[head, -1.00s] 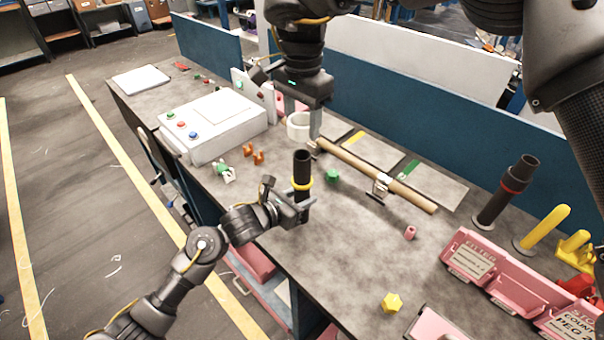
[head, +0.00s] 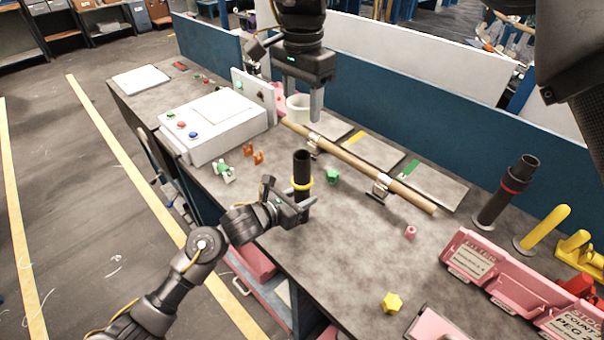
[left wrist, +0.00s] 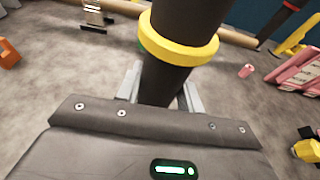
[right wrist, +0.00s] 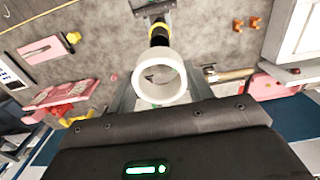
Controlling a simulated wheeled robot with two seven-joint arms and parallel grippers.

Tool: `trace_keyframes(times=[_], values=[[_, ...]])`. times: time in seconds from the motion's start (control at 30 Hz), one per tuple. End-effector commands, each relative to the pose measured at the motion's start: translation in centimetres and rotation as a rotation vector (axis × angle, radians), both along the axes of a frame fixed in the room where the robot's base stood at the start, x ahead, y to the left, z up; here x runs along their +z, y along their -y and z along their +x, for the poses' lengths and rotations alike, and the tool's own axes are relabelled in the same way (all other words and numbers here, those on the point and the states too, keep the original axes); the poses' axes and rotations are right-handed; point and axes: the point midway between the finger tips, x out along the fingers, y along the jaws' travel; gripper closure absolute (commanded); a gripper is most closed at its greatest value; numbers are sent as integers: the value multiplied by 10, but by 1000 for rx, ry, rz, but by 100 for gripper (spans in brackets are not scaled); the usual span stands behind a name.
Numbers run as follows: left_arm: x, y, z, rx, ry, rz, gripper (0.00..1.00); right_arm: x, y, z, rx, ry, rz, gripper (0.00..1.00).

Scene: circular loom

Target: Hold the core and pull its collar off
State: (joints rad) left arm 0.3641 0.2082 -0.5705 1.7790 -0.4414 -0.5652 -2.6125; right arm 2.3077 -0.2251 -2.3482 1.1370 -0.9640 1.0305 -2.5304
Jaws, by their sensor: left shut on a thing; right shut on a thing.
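The core is a black upright tube (head: 302,163) with a yellow ring (head: 302,184) around it. My left gripper (head: 304,207) is shut on the core below the ring; the left wrist view shows the core (left wrist: 185,20) between the fingers and the yellow ring (left wrist: 178,46) just above them. My right gripper (head: 304,110) is shut on a white ring (head: 297,104), held in the air behind the core and apart from it. The right wrist view shows this open white ring (right wrist: 141,88) between the fingers, with the core beyond it.
A wooden rod (head: 365,170) lies on metal brackets behind the core. A green piece (head: 332,175) and orange clips (head: 258,157) lie near the core. A white control box (head: 215,125) stands left. Pink bins (head: 490,275) and a black post (head: 500,195) stand right. The front middle is fairly clear.

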Motion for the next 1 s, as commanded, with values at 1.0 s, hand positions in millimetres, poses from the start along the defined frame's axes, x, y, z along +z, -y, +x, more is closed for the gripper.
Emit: trace_keyframes(times=[1.0], values=[[0,0,0,0,-1,1,88,75,0,0,0,0,0,76]])
